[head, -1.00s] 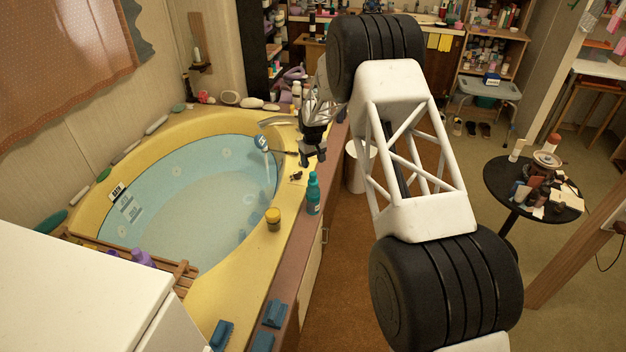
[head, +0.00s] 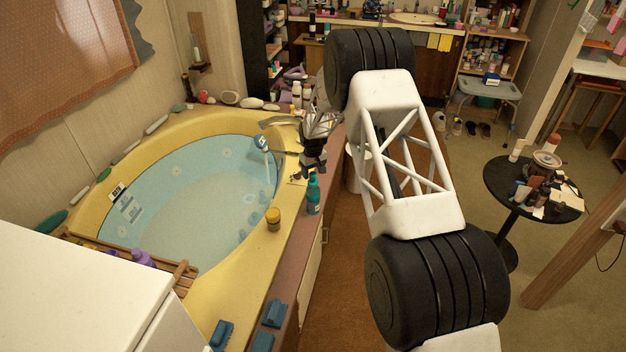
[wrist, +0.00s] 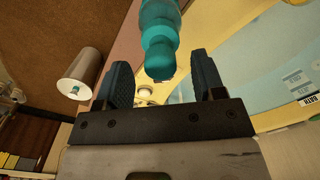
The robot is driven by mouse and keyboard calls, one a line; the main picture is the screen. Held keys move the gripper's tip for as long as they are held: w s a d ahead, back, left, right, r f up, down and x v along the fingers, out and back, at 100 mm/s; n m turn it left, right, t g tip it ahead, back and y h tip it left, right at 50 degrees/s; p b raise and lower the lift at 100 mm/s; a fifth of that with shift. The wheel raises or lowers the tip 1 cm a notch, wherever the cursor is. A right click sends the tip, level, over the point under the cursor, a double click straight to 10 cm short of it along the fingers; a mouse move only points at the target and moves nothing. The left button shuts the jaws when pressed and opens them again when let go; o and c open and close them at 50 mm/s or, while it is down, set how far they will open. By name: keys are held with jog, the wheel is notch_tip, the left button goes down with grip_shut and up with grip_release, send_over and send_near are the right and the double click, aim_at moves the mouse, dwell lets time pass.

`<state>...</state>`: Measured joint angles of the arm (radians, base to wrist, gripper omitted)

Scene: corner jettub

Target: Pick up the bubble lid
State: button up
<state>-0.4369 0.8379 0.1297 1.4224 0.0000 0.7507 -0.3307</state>
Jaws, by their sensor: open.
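A teal bubble bottle (head: 313,198) stands upright on the brown ledge beside the tub. In the wrist view its body (wrist: 160,12) is at the top, with the teal lid (wrist: 160,62) pointing toward my gripper. My gripper (wrist: 160,66) is open, with one dark finger on each side of the lid in the picture; I see no clear contact. In the head view my gripper (head: 313,170) is just above the bottle and covers its top, so the lid is hard to make out there.
The yellow-rimmed tub (head: 228,285) filled with water lies left of the bottle. A yellow-lidded jar (head: 273,219) stands on the rim nearby. Blue blocks (head: 274,313) lie at the front. A white bin (head: 353,180) stands on the floor right of the ledge.

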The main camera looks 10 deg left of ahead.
jog(key=shift+f, duration=0.75)
jog(key=c, duration=1)
jog(key=shift+r, duration=0.15)
jog(key=shift+r, duration=0.45)
notch_tip(320, 180, up, 3)
jog(key=shift+f, duration=0.15)
jog(key=s+d, duration=0.3)
jog(key=s, duration=0.4)
jog(key=s+d+r, duration=0.1)
jog(key=s+d, duration=0.2)
jog(key=s, duration=0.4)
jog(key=shift+s+d, duration=0.3)
